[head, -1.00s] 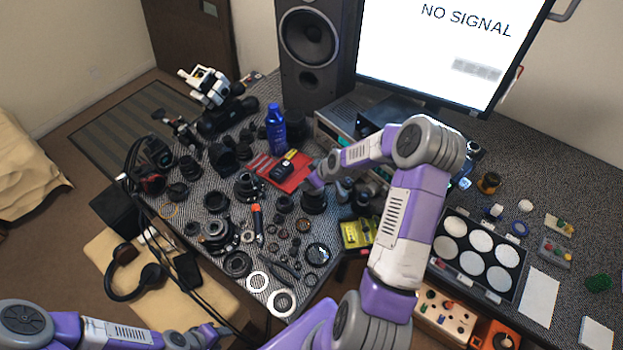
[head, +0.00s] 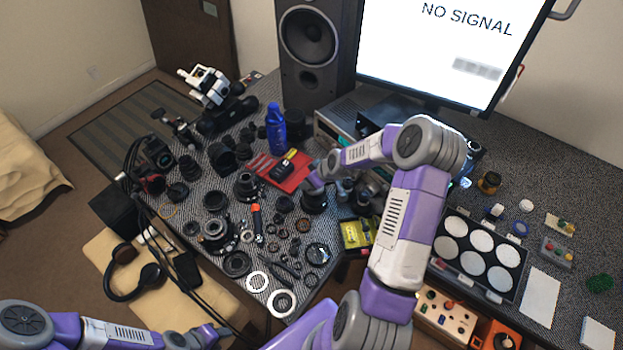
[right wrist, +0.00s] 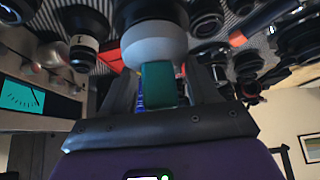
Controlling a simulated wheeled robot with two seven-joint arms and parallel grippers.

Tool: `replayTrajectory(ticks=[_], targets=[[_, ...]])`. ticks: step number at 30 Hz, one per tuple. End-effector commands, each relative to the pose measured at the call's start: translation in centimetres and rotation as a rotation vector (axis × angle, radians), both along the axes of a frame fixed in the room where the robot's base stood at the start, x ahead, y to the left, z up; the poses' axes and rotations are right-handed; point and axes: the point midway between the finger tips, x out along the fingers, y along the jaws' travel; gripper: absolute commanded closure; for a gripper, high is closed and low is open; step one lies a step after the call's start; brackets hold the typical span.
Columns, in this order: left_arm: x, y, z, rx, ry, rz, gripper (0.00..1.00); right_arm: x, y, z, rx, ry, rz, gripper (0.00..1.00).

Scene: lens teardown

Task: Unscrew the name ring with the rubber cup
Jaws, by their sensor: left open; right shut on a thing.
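The rubber cup (right wrist: 155,42) shows in the right wrist view as a grey rounded cup on a green handle (right wrist: 160,84). My right gripper (right wrist: 160,95) is shut on the green handle. The cup's far side meets a dark lens (right wrist: 150,10) and seems to touch it. The name ring is hidden behind the cup. In the head view my right gripper (head: 316,181) is over the dark lens (head: 314,203) standing on the table, and the arm partly covers it. My left gripper (head: 220,333) is open and empty at the bottom left, away from the lens.
Many lens parts and rings crowd the table left of the lens. A yellow box (head: 356,235) lies to the right. A monitor (head: 440,45) and speaker (head: 309,50) bound the back.

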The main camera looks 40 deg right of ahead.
Motion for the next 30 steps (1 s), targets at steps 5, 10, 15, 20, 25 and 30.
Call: replayTrajectory(ticks=[5,10,15,20,25,30], targets=[[0.00,0.00,0.01,0.000,0.000,0.000,0.57,0.01,-0.01,0.02,0.000,0.000,0.000,0.77],[0.00,0.00,0.00,0.000,0.000,0.000,0.57,0.01,-0.01,0.01,0.000,0.000,0.000,0.77],[0.00,0.00,-0.12,0.000,0.000,0.000,0.57,0.01,-0.01,-0.11,0.000,0.000,0.000,0.77],[0.00,0.00,-0.31,0.000,0.000,0.000,0.57,0.02,-0.01,-0.32,0.000,0.000,0.000,0.77],[0.00,0.00,-0.50,0.000,0.000,0.000,0.57,0.01,-0.01,-0.53,0.000,0.000,0.000,0.77],[0.00,-0.01,-0.70,0.000,0.000,0.000,0.57,0.02,-0.01,-0.74,0.000,0.000,0.000,0.77]])
